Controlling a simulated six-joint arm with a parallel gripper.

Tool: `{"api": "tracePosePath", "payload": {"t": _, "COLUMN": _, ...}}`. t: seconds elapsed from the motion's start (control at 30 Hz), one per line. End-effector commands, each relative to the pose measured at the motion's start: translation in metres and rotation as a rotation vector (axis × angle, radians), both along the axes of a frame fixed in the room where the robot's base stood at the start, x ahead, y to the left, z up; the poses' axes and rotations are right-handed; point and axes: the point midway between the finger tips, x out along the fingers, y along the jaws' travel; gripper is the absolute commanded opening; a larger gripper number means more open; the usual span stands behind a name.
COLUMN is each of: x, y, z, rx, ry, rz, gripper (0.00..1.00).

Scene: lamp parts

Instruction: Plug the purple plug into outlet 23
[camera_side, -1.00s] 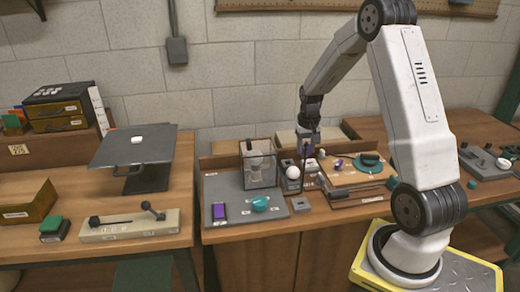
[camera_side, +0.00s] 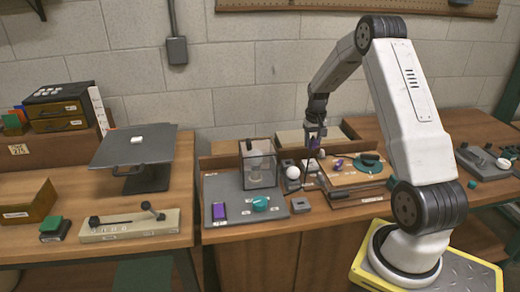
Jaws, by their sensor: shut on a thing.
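My gripper (camera_side: 315,140) is in the middle of the view, above the worktable and raised clear of its surface. It is shut on the purple plug (camera_side: 315,130), which shows only as a small purple patch between the fingers. A thin dark line, like a cord, hangs below the gripper toward the wooden board. Outlet 23 cannot be picked out, because the labels are too small to read. Small grey blocks stand below the gripper, one (camera_side: 288,164) behind a white bulb and another (camera_side: 300,206) near the front edge.
A clear box (camera_side: 258,165) stands on a grey mat (camera_side: 222,183) with a purple block (camera_side: 219,212) and a teal piece (camera_side: 260,203). A wooden board (camera_side: 350,178) on the right carries a purple piece (camera_side: 339,164) and a teal disc (camera_side: 367,160). The left table holds a laptop-like stand (camera_side: 135,150).

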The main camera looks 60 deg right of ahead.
Motion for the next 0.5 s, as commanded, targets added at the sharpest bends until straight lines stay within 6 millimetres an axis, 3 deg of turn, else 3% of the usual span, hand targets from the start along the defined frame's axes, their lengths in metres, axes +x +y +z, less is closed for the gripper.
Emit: {"api": "tracePosePath", "payload": {"t": 0.5, "x": 0.0, "y": 0.0, "z": -0.032, "rx": 0.001, "ry": 0.001, "rz": 0.0, "gripper": 0.0}}
